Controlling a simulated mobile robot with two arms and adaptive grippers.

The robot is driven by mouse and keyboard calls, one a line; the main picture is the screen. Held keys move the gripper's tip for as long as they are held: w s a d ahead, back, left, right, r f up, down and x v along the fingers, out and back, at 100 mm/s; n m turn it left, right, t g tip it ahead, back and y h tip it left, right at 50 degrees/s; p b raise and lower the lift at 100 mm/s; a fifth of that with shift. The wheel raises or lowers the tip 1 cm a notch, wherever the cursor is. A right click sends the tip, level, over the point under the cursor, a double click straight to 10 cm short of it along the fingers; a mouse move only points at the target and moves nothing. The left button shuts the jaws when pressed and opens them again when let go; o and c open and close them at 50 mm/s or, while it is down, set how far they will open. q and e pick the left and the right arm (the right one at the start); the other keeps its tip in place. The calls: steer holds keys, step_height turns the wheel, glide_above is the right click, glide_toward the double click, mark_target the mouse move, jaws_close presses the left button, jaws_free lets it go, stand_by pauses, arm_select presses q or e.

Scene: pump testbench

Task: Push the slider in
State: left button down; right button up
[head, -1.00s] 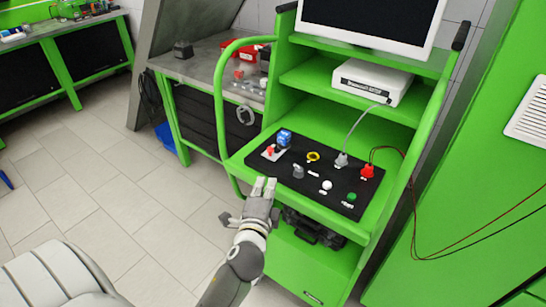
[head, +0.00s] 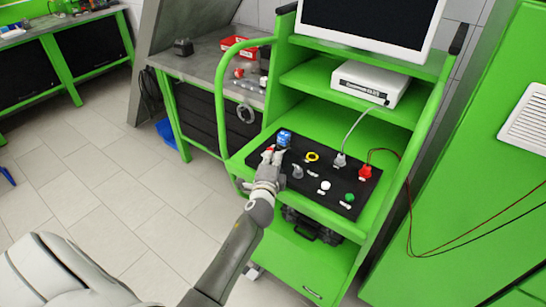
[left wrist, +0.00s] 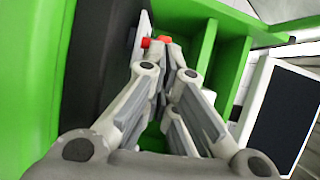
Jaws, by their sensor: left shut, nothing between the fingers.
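The slider appears to be the small red piece (head: 269,149) on a light plate at the left end of the black control panel (head: 262,164). In the left wrist view its red parts (left wrist: 147,42) show just beyond my fingertips, beside a light plate (left wrist: 140,24). My left gripper (head: 273,156) is shut and empty, with its tips at the red piece and partly covering it. I cannot tell whether they touch it. My right gripper is not in view.
The panel also carries a blue part (head: 284,139), a yellow ring (head: 312,157), a grey connector (head: 297,172), a white knob (head: 325,185), a green button (head: 349,197) and a cabled red plug (head: 365,171). A green tubular frame (head: 220,105) stands left of the panel.

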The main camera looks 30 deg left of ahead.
arm_select(q)
steer(key=shift+w, duration=0.15)
steer(key=shift+w+b, duration=0.3)
steer(key=shift+w, duration=0.1)
steer(key=w+b, duration=0.1)
steer(key=w, duration=0.1)
steer(key=shift+w+d, duration=0.1)
steer(key=shift+w, duration=0.25)
steer(key=shift+s+r, duration=0.1)
steer(key=shift+r, duration=0.05)
